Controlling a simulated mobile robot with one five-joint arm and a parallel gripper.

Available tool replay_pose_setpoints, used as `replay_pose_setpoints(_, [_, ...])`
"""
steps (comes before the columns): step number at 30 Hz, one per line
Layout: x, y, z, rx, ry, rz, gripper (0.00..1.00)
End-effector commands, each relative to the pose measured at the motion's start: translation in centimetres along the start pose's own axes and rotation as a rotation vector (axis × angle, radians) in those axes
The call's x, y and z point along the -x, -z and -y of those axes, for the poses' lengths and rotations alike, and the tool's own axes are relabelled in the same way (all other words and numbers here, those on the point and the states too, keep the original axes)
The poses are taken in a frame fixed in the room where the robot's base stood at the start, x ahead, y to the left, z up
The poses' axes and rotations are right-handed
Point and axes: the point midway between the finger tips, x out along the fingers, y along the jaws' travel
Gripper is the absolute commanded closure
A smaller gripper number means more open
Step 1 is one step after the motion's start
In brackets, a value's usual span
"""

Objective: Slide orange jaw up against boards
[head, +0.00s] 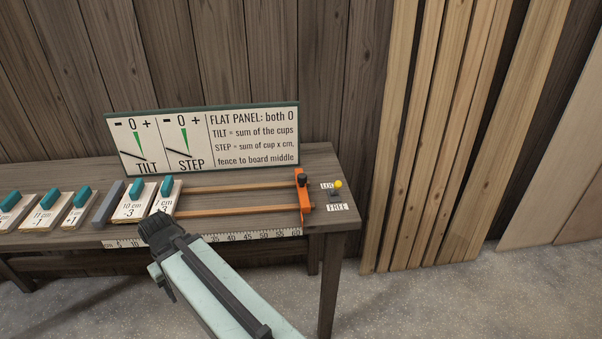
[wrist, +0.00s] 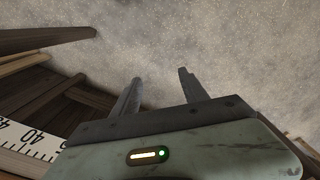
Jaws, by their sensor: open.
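The orange jaw (head: 304,197) stands at the right end of two wooden rails on the bench, with a dark knob on top. The boards (head: 132,208) carry teal blocks and number labels and sit at the left of the rails. A wide gap of bare rail lies between the boards and the jaw. My gripper (head: 160,268) is in front of the bench's front edge, left of the jaw and apart from it. In the wrist view my gripper (wrist: 158,85) is open and empty, with the floor below it. The wrist view does not show the jaw.
A yellow-tipped lever (head: 338,185) with two labels stands right of the jaw. A ruler (head: 250,236) runs along the bench's front edge. A grey block (head: 107,203) is at the boards' left. A sign (head: 205,140) stands behind the rails. Planks (head: 440,130) lean on the wall at right.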

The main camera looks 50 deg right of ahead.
Motion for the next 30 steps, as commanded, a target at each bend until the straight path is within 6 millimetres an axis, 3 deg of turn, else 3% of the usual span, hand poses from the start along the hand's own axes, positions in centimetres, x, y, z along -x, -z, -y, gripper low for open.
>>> replay_pose_setpoints(9, [12.6, 1.3, -0.5, 0.000, 0.003, -0.035, 0.49])
replay_pose_setpoints(14, [17.3, 2.3, -1.8, 0.004, 0.012, -0.056, 0.49])
replay_pose_setpoints(17, [20.0, 3.0, -3.9, 0.006, 0.022, -0.074, 0.49])
replay_pose_setpoints(20, [22.0, 3.9, -8.3, 0.010, 0.042, -0.101, 0.49])
replay_pose_setpoints(26, [21.9, 4.1, -18.6, 0.029, 0.074, -0.167, 0.49])
replay_pose_setpoints(30, [22.1, 2.6, -27.6, 0.040, 0.082, -0.231, 0.49])
